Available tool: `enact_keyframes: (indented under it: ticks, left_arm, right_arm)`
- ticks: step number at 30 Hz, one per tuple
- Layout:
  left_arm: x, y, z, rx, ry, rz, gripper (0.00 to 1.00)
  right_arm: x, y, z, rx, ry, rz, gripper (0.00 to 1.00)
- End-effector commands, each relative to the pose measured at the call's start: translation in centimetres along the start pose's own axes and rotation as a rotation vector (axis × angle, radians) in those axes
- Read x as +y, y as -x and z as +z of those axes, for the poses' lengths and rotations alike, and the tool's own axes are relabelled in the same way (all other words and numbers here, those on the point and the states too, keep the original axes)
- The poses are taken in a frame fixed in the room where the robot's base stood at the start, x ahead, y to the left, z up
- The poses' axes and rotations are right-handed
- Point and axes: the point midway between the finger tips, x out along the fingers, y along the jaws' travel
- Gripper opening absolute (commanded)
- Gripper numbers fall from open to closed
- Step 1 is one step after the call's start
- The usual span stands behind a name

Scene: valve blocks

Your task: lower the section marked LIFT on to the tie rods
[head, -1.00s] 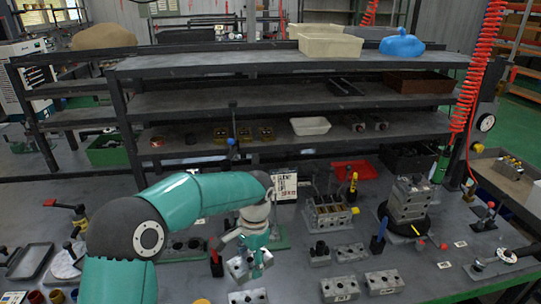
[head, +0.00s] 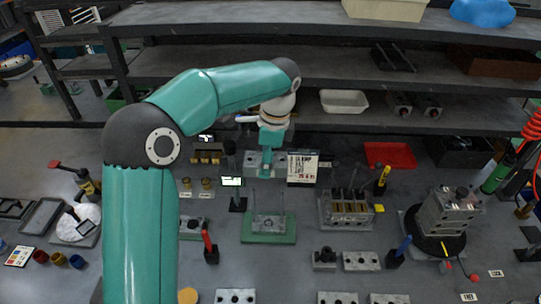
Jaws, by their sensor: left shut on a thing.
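My left gripper (head: 266,153) points down at upper centre, below the wrist of my teal arm. It is shut on a grey metal section (head: 253,165), partly covered by the fingers. No LIFT mark can be read on it. Below it in the picture, a green base (head: 268,239) carries a grey block (head: 269,222) with thin upright tie rods (head: 283,199). The held section shows above the rod tops and apart from them; how far behind or over them it is, I cannot tell. My right gripper is not in view.
A printed card (head: 302,167) stands right of the held section. A ported block (head: 346,210) and a stacked block on a black turntable (head: 436,240) stand to the right. A red-handled tool (head: 209,248) stands left of the base. Loose blocks (head: 361,261) lie in front. Shelves (head: 330,75) run behind.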

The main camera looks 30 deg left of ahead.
Motion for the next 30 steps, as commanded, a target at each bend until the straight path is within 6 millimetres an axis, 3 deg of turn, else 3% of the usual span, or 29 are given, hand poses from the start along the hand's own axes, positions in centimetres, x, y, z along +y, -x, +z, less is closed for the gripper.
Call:
enact_keyframes:
  ticks: [11, 30]
  left_arm:
    - [-0.1, 0.2, -0.6, 0.001, -0.010, -0.002, 0.03]
    - [-0.1, -5.2, -1.1, 0.000, -0.005, -0.001, 0.03]
  right_arm:
    - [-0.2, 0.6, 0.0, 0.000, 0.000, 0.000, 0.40]
    - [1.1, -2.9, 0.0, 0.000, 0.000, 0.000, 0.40]
